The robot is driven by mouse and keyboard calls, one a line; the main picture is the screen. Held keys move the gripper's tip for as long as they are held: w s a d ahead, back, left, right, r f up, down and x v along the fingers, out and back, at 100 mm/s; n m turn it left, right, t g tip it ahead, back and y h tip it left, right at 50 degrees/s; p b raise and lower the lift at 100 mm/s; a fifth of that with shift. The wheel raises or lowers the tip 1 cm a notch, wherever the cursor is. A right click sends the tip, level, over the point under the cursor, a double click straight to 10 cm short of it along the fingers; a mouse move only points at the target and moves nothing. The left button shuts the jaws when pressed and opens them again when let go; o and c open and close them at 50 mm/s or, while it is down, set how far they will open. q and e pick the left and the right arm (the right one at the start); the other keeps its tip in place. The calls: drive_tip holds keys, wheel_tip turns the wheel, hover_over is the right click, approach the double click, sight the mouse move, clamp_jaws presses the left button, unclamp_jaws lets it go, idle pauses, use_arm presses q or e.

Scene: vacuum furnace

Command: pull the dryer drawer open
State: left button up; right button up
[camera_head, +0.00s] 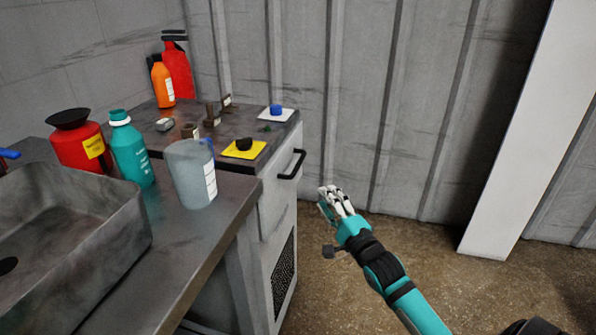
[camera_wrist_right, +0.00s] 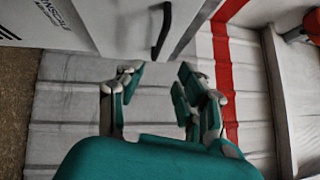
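The dryer drawer (camera_head: 279,193) is a light grey front under the dark worktop, with a black bar handle (camera_head: 293,165). The drawer looks shut. My right gripper (camera_head: 334,192) is to the right of the handle and a little lower in the head view, apart from it. In the right wrist view the handle (camera_wrist_right: 162,32) stands beyond the fingertips of my right gripper (camera_wrist_right: 157,75). The fingers are spread with nothing between them. My left gripper is in neither view.
On the worktop stand a grey sink (camera_head: 75,240), a red container (camera_head: 80,148), a teal bottle (camera_head: 130,148), a grey jug (camera_head: 191,175), an orange bottle (camera_head: 162,83) and a red extinguisher (camera_head: 177,72). The floor (camera_head: 345,275) right of the cabinet is clear.

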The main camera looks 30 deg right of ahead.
sight(298, 163)
drive_tip(key=w, duration=0.5)
drive_tip(key=w+r+b, duration=0.1)
drive_tip(key=w, duration=0.3)
drive_tip(key=w+d+b, duration=0.1)
drive_tip(key=w, duration=0.4)
drive_tip(key=shift+w+d+r, duration=0.1)
drive_tip(key=shift+w+r, duration=0.2)
drive_tip(key=shift+r, duration=0.1)
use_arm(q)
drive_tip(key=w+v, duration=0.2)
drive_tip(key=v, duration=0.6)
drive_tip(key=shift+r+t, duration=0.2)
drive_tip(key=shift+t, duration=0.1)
use_arm(e)
drive_tip(key=shift+w+r, duration=0.1)
drive_tip(key=shift+w, duration=0.3)
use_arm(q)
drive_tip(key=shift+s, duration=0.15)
use_arm(e)
clamp_jaws()
